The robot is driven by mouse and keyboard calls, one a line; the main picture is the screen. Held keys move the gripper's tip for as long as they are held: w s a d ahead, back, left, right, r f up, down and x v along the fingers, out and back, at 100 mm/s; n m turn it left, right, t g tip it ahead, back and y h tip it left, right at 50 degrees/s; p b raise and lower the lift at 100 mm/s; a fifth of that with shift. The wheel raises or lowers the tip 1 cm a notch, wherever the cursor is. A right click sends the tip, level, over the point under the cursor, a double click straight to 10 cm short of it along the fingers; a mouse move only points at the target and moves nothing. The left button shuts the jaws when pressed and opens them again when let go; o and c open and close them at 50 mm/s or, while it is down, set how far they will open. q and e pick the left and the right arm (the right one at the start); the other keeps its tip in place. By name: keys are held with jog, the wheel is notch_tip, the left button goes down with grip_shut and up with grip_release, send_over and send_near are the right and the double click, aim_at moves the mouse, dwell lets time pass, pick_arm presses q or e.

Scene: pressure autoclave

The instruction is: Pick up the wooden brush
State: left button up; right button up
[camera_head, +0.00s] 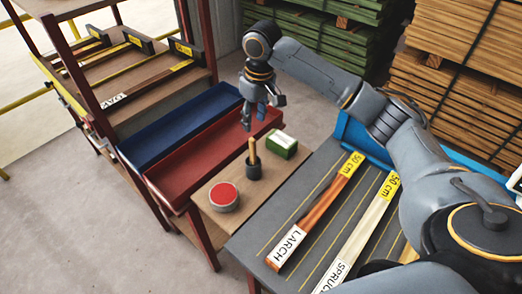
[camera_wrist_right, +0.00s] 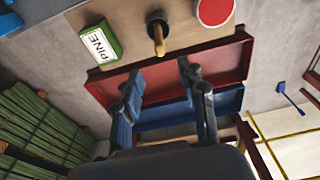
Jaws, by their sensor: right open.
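The wooden brush (camera_head: 253,152) stands upright in a small black cup (camera_head: 254,172) on a wooden board. Only its light wooden handle shows; its lower end is hidden in the cup. In the right wrist view the handle (camera_wrist_right: 158,40) points toward the camera, just beyond the fingertips. My right gripper (camera_head: 262,112) is open and empty, up above the red tray area, apart from the brush. Its two spread fingers (camera_wrist_right: 160,75) also show in the right wrist view. My left gripper is in neither view.
Close to the cup are a round red-topped tin (camera_head: 223,196) and a green box (camera_head: 281,145), labelled PINE in the wrist view. A red tray (camera_head: 185,180) and a blue tray (camera_head: 150,143) lie to the left. Labelled wood strips (camera_head: 318,208) lie on the grey bench at right.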

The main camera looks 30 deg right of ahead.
aim_at(251, 139)
jog(key=f, duration=0.4)
jog(key=shift+w+a+f+p, duration=0.25)
jog(key=shift+a+p, duration=0.1)
jog(key=shift+w+f, duration=0.2)
jog(key=shift+f, duration=1.65)
jog(key=f+p, duration=0.1)
jog(key=f, duration=0.1)
jog(key=f+p, duration=0.1)
jog(key=f, duration=0.1)
jog(key=shift+w+d+f, duration=0.1)
jog(key=shift+w+f, duration=0.05)
jog(key=shift+w, duration=0.05)
jog(key=shift+f, duration=0.3)
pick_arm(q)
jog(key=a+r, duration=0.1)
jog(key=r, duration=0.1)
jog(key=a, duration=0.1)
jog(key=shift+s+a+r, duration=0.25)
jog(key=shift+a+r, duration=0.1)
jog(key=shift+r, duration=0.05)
pick_arm(e)
jog(key=shift+c, duration=0.6)
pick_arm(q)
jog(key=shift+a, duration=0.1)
pick_arm(e)
grip_shut()
